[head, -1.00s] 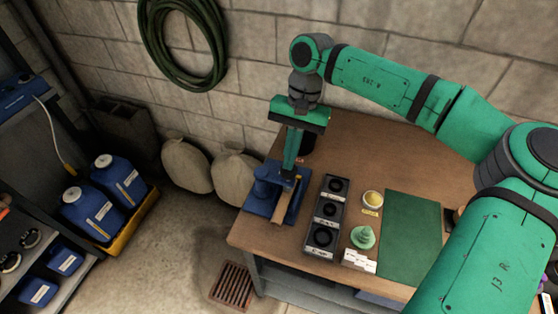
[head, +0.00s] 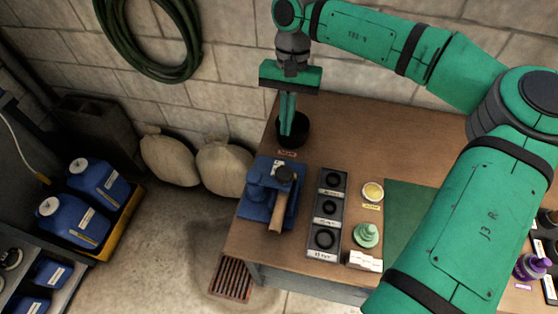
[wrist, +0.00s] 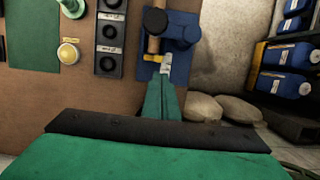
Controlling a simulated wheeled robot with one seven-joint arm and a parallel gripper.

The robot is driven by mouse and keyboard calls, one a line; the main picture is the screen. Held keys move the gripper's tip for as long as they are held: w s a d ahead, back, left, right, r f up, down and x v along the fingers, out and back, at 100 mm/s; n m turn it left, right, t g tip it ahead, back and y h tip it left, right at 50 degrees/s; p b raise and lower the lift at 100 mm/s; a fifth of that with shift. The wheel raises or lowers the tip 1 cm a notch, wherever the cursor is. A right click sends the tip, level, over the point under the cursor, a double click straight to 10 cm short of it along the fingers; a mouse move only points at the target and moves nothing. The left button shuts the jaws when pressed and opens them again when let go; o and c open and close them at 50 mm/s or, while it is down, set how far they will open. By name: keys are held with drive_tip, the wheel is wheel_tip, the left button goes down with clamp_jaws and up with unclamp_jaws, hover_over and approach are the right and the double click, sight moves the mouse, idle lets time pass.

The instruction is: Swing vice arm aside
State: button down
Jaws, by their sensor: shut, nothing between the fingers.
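The blue vice (head: 256,205) sits at the left front corner of the wooden bench. In the wrist view the blue vice (wrist: 181,62) and wooden bar (wrist: 154,44) are beyond my fingers. My gripper (head: 287,132) is shut and empty, pointing down behind the vice. In the head view it overlaps a black round pot. In the wrist view my fingers (wrist: 162,80) appear close to the vice's edge; contact cannot be told.
The black pot (head: 302,131) stands behind the vice. Sacks (head: 223,169) and the block wall lie beyond the bench.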

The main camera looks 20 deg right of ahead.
sight(269, 181)
drive_tip(key=x, duration=0.3)
drive_tip(key=s+a+x, duration=0.1)
drive_tip(key=x, duration=0.6)
drive_tip(key=shift+s+a, duration=0.85)
drive_tip(key=shift+s, duration=0.2)
